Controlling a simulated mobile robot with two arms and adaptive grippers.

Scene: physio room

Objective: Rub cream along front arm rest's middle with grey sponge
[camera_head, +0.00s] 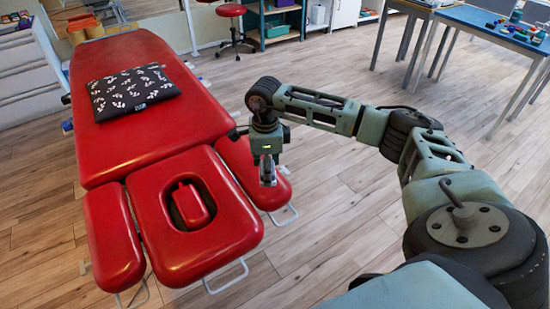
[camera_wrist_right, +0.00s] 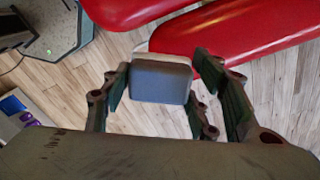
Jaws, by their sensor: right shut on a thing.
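My right gripper (camera_head: 268,180) is shut on the grey sponge (camera_wrist_right: 160,80), a rounded block that sits between the fingers in the right wrist view. The gap between sponge and arm rest is hard to judge. A second red arm rest (camera_head: 112,238) lies on the left side. I cannot tell from the pictures which one is called front. No cream is discernible. My left gripper is out of view.
The red treatment table (camera_head: 145,130) carries a dark patterned cushion (camera_head: 130,90). Its face rest (camera_head: 230,235) has an opening with a small red pad (camera_head: 190,205). A stool (camera_head: 232,12) and a blue table (camera_head: 490,25) stand behind.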

